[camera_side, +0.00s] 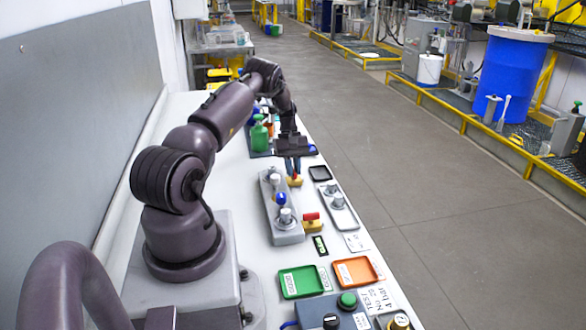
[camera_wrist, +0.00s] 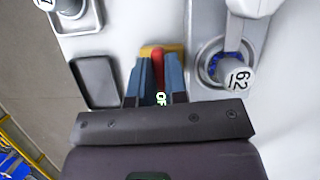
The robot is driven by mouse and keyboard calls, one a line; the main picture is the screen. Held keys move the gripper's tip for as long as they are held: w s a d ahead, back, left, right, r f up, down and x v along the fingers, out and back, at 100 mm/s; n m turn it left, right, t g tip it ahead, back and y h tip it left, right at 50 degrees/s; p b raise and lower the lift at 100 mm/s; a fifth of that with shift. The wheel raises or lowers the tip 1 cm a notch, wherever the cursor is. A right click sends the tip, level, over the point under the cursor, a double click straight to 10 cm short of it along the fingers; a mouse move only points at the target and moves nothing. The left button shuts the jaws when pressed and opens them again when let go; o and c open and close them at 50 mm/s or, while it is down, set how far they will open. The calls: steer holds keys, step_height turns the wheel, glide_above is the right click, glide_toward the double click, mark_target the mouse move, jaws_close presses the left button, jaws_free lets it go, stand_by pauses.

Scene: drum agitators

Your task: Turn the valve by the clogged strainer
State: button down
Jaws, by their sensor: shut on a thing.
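In the side view, my gripper (camera_side: 293,167) points down over a small valve with a yellow base (camera_side: 295,182), beside a grey block (camera_side: 287,237). In the wrist view, my gripper (camera_wrist: 155,88) has its blue-grey fingers on either side of the valve's red handle (camera_wrist: 158,60), shut on it. The fingers hide part of the handle. A round fitting with a cap marked 62 (camera_wrist: 236,79) and blue inside its ring stands right of the valve. A second red-handled valve (camera_side: 312,217) sits nearer the side camera. I cannot tell which fitting is the clogged strainer.
A dark tray (camera_wrist: 96,82) lies left of the held valve, and a pale tray with grey fittings (camera_side: 338,207) lies beyond it. Green (camera_side: 300,281) and orange (camera_side: 356,271) trays lie nearer the side camera. A green bottle (camera_side: 259,134) stands behind my gripper.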

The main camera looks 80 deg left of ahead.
steer(key=shift+a+m, duration=0.1)
steer(key=shift+m, duration=0.5)
steer(key=c, duration=1.4)
jaws_free()
steer(key=shift+r, duration=0.15)
steer(key=v, duration=1.2)
steer(key=shift+w+a+r, duration=0.1)
steer(key=shift+w+r, duration=0.1)
steer(key=shift+r, duration=0.15)
